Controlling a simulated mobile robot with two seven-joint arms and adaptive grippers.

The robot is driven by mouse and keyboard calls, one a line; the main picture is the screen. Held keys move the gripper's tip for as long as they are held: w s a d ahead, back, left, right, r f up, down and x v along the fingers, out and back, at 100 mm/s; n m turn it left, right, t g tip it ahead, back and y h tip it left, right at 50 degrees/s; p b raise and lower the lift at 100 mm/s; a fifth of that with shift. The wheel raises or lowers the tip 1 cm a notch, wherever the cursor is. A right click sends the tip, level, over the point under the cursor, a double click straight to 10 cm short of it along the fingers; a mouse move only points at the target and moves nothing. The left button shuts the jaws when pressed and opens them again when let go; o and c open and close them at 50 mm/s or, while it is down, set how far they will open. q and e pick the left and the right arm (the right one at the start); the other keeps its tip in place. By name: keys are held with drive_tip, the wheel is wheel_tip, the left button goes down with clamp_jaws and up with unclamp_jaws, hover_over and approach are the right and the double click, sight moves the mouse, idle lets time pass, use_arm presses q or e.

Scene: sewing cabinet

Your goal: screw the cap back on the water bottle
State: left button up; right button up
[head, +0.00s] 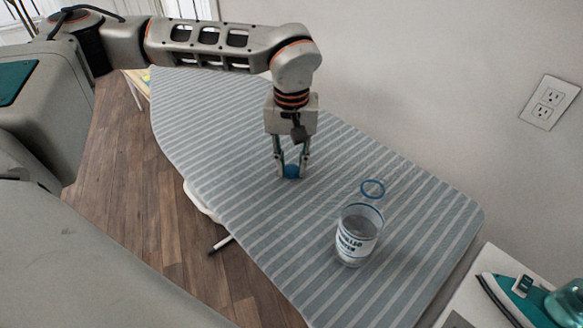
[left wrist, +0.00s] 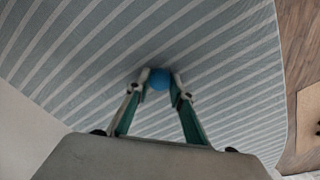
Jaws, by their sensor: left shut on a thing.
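The clear water bottle (head: 357,240) with dark lettering stands upright on the striped ironing board (head: 228,150), toward its right part. A blue ring (head: 373,188) shows just beyond the bottle's body; I cannot tell whether it is the bottle's open neck or a separate ring. My left gripper (head: 291,170) points down over the board, to the left of the bottle and apart from it. It is shut on the blue cap (head: 292,173). The cap also shows between the fingertips in the left wrist view (left wrist: 159,80). My right gripper is not in view.
An iron (head: 520,302) with teal parts stands on a white surface at the lower right, beside the board's end. A wall with an outlet (head: 549,102) runs behind the board. The board between cap and bottle is clear. Wooden floor (head: 150,200) lies in front.

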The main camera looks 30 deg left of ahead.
sight(291, 169)
use_arm(q)
wheel_tip(291, 169, up, 20)
drive_tip(key=p, duration=0.2)
idle(0.4)
